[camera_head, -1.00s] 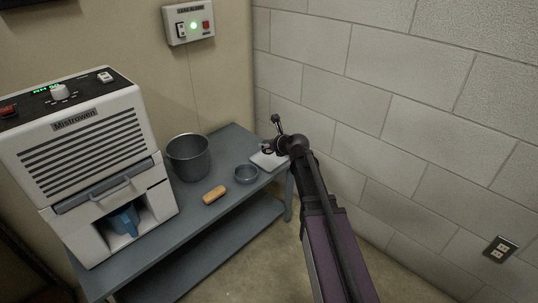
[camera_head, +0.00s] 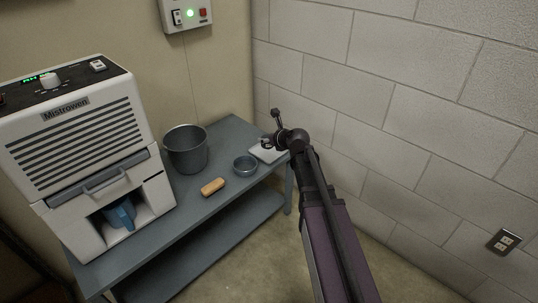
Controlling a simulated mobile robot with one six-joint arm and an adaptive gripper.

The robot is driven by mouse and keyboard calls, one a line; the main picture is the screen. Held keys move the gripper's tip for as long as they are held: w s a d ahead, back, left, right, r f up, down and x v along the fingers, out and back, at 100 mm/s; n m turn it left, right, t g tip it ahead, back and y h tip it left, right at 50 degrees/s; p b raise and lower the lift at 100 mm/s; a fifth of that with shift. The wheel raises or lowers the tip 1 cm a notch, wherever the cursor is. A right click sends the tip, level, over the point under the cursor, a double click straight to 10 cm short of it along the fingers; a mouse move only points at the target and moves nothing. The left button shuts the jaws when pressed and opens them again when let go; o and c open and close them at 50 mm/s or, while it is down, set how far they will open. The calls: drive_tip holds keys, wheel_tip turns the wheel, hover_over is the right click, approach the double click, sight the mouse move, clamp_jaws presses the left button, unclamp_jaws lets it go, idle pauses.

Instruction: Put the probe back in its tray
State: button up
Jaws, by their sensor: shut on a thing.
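My gripper (camera_head: 267,144) is at the end of my dark arm, over the right end of the grey bench. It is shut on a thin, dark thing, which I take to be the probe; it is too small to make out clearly. A pale flat tray (camera_head: 262,154) lies on the bench just below and behind my gripper, partly hidden by it. I cannot tell whether the held thing touches it.
On the grey bench (camera_head: 176,223) stand a round blue-grey dish (camera_head: 245,167), a tan block (camera_head: 213,187), a grey bucket (camera_head: 187,152) and a white Mistrowen machine (camera_head: 75,145) with a blue jug (camera_head: 121,214). A block wall (camera_head: 420,110) is close on the right.

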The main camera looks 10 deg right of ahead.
drive_tip(key=s+f+b, duration=0.4)
drive_tip(key=f+b, duration=0.1)
drive_tip(key=f, duration=0.1)
drive_tip(key=shift+s+d+f, duration=0.15)
drive_tip(key=shift+s+d, duration=0.2)
drive_tip(key=shift+d, duration=0.05)
